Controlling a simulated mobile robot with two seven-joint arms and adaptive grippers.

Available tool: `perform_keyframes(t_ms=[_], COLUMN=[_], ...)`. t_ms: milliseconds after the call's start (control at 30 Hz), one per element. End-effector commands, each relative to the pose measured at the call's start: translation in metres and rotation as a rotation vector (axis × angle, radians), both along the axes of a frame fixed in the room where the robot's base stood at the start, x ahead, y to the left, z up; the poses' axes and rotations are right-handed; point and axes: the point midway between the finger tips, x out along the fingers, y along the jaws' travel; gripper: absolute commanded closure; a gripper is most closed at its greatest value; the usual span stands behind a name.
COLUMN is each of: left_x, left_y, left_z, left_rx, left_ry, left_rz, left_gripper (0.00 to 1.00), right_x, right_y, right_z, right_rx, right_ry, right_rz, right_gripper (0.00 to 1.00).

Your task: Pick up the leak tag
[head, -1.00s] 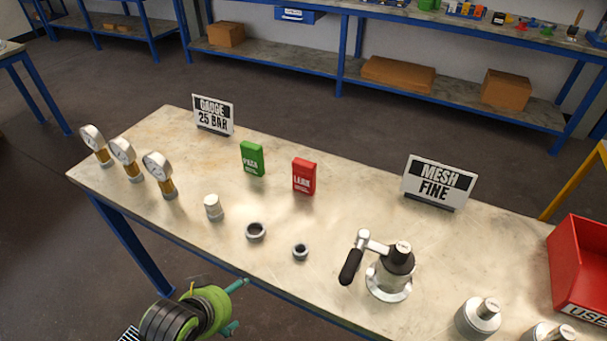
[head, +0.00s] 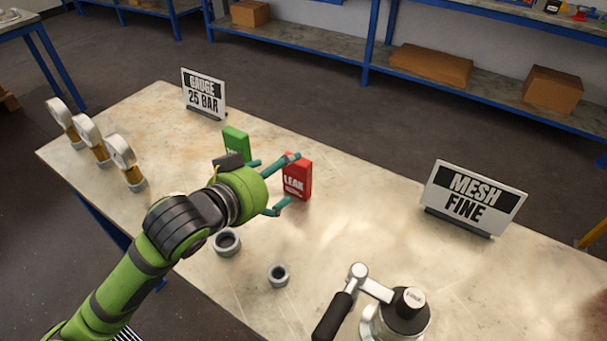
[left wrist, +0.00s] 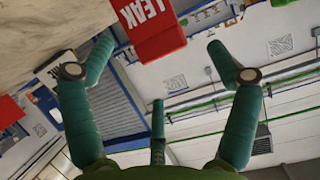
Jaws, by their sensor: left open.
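The leak tag (head: 298,180) is a red upright block with white LEAK lettering, standing on the bench. It also shows in the left wrist view (left wrist: 150,30) at the top, between the two side fingers and a little beyond their tips. My left gripper (head: 290,181) is open and empty, its teal fingers level with the tag's left side. I cannot tell whether a finger touches the tag. My right gripper is out of view.
A green tag (head: 235,143) stands behind my left gripper, partly hidden. Two grey rings (head: 278,276) lie nearer the front, and a lever-handled vessel (head: 398,315) stands front right. Gauges (head: 122,158) stand at left. Signs reading GAUGE 25 BAR (head: 203,93) and MESH FINE (head: 474,197) stand behind.

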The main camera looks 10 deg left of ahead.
Motion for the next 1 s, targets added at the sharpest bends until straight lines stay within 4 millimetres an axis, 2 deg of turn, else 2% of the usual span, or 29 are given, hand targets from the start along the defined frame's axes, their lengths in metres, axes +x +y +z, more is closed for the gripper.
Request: perform_keyframes(t_ms=[133, 267, 400, 633, 667, 700, 767, 800, 833, 900, 1000], left_x=[0.016, 0.034, 0.045, 0.046, 0.046, 0.046, 0.046, 0.046, 0.046, 0.046, 0.046], left_y=[-0.007, -0.014, -0.019, -0.019, -0.019, -0.019, -0.019, -0.019, -0.019, -0.019, -0.019], left_z=[-0.007, -0.015, -0.02, -0.022, -0.022, -0.022, -0.022, -0.022, -0.022, -0.023, -0.024], left_rx=[0.0, -0.001, 0.001, 0.002, 0.002, 0.002, 0.002, 0.002, 0.002, 0.003, 0.003], left_ry=[0.002, 0.002, 0.001, 0.001, 0.001, 0.001, 0.001, 0.001, 0.002, 0.004, 0.007], left_rz=[0.001, 0.002, 0.001, 0.001, 0.001, 0.001, 0.001, 0.001, 0.001, 0.001, 0.001], left_gripper=[0.12, 0.12, 0.12, 0.12, 0.16, 0.32, 0.56, 0.71, 0.78, 0.84, 0.86], right_x=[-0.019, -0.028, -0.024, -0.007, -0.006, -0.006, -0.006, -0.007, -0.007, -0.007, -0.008], right_y=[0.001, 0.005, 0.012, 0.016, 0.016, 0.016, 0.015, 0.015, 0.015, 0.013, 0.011], right_z=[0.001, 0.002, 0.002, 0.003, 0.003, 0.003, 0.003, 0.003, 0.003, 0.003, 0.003], right_rx=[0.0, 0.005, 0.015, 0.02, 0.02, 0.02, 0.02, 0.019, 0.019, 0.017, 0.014], right_ry=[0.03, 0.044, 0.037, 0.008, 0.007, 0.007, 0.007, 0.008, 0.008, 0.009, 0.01], right_rz=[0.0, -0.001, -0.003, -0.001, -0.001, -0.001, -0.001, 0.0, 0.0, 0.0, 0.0], right_gripper=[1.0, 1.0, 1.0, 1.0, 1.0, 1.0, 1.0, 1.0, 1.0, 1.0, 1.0])
